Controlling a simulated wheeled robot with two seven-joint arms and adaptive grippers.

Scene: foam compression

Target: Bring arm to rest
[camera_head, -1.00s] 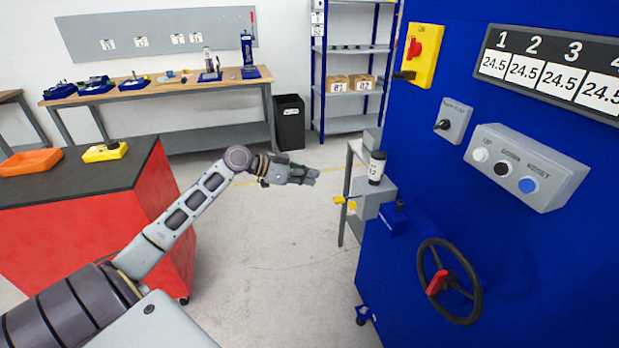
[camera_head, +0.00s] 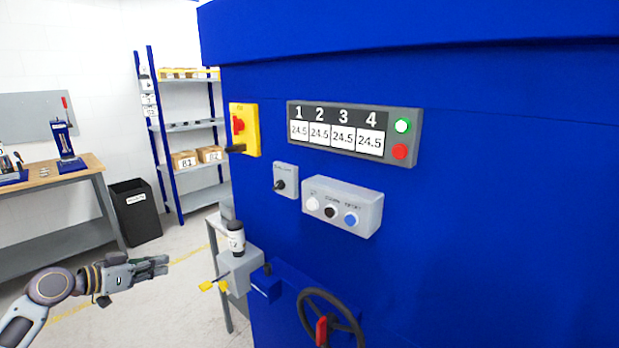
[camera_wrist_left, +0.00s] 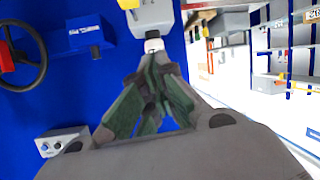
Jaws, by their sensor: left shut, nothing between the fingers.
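My left gripper (camera_head: 150,266) is at the lower left of the head view, over open floor and left of the blue machine (camera_head: 520,200). Its fingers are closed together with nothing between them. In the left wrist view the left gripper (camera_wrist_left: 152,120) points toward the machine's side, with a grey box (camera_wrist_left: 155,17) beyond the fingertips. It looks apart from everything in the head view. My right arm and gripper do not show.
The machine carries a display (camera_head: 345,132), a button box (camera_head: 343,206), a yellow switch (camera_head: 244,130) and a handwheel (camera_head: 331,322). A black bin (camera_head: 136,211), a workbench (camera_head: 60,222) and shelves (camera_head: 190,125) stand behind.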

